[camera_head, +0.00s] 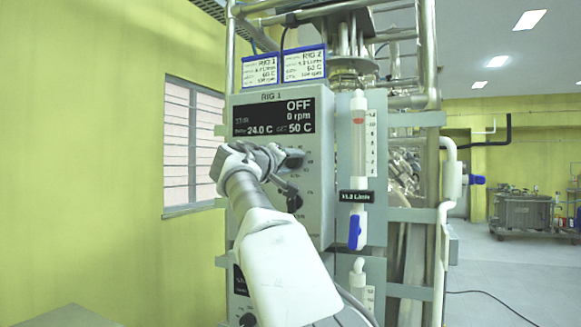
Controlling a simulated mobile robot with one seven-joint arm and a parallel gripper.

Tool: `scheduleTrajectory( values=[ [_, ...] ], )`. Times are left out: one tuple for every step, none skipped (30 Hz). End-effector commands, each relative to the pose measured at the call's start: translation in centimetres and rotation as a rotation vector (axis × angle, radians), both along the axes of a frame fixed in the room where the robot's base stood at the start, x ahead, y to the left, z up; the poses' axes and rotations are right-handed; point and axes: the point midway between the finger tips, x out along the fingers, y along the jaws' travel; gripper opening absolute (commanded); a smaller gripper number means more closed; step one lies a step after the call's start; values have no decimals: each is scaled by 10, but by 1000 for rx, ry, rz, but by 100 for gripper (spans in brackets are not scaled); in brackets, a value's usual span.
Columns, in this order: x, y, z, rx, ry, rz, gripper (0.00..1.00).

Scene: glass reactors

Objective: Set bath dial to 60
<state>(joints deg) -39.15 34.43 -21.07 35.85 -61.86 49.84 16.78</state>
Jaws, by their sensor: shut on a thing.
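The RIG 1 control box (318,215) is a grey panel on the rig frame. My gripper (294,176) is at the front of this panel, below the display, shut on what appears to be the bath dial. The fingers and wrist hide most of that dial, so its pointer cannot be read. Part of a printed scale shows to the right of the fingers. A dark knob (294,202) shows just below the lower finger.
Two blue-edged cards, RIG 1 (260,71) and RIG 2 (304,65), sit above the box. A flowmeter tube (358,135) with a blue-tipped valve (355,231) stands close on the right. Metal frame posts and pipes surround the box.

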Motion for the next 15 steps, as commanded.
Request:
scheduleTrajectory(
  values=[
    [0,0,-1,39,-15,-1,0],
    [0,0,-1,65,-25,-1,0],
    [0,0,-1,101,-38,-1,0],
    [0,0,-1,128,-47,-2,0],
    [1,0,-1,153,-56,-1,0],
    [1,0,-1,186,-68,-1,0],
    [1,1,-1,211,-77,-2,0],
    [1,1,-1,235,-86,-2,0],
    [1,1,-1,266,-98,-2,0],
    [1,1,-1,289,-105,-1,0],
    [1,1,-1,311,-113,-1,0],
    [1,1,-1,337,-123,-1,0],
    [1,1,-1,355,-130,-1,0],
    [1,1,-1,374,-136,-1,0],
    [1,1,-1,397,-145,-1,0]
  ],
)
